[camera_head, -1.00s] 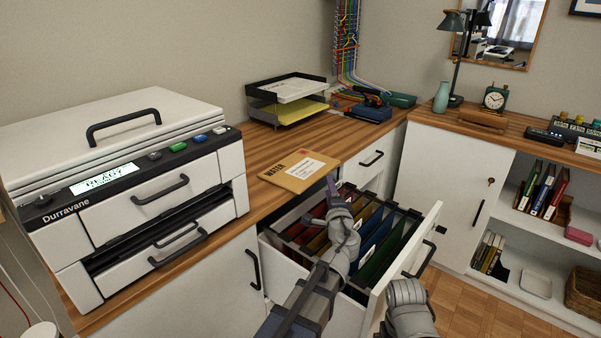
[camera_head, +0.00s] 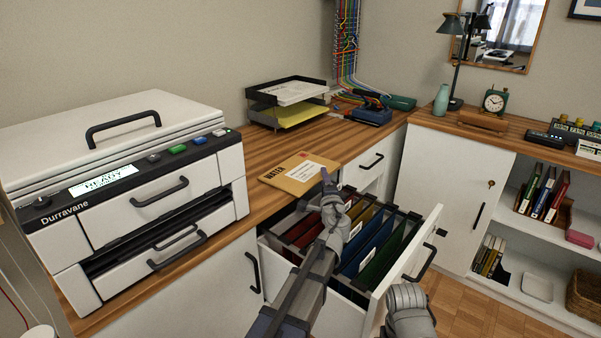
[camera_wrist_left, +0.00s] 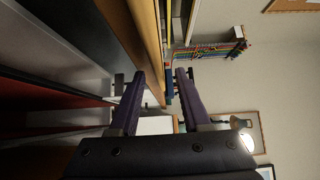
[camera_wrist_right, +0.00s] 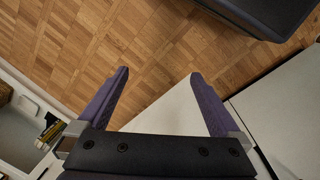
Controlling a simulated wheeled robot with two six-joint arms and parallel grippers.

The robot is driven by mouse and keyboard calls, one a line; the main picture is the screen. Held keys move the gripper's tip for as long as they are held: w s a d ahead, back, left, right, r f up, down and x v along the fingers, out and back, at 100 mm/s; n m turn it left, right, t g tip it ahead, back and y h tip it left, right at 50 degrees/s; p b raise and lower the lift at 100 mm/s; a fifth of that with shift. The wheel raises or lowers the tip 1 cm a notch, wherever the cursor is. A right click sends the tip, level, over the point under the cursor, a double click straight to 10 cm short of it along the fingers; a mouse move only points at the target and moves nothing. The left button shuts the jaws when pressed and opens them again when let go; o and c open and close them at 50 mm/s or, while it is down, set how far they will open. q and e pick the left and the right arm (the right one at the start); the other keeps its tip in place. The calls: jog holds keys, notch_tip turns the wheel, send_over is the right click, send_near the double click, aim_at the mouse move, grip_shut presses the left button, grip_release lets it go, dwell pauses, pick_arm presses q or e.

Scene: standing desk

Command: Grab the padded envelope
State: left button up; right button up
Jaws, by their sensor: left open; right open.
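The padded envelope (camera_head: 291,177) is tan with a white label and dark lettering. It lies flat on the wooden counter, near the front edge above the open drawer. My left gripper (camera_head: 326,177) is at the envelope's front right edge in the head view; I cannot tell whether it touches. In the left wrist view my left gripper (camera_wrist_left: 160,82) is open, with a tan edge beside and between its fingers. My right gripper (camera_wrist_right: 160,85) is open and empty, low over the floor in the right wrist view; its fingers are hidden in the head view.
The open drawer (camera_head: 408,285) with several coloured hanging folders lies below my left arm. A printer (camera_head: 130,190) stands at left on the counter. A paper tray (camera_head: 287,100) and a blue device (camera_head: 368,114) stand behind the envelope. Counter around the envelope is clear.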

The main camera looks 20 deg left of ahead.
pick_arm(q)
grip_shut()
dwell(0.4)
jog(key=shift+r, duration=0.1)
notch_tip(320, 180, up, 10)
jog(key=p, duration=1)
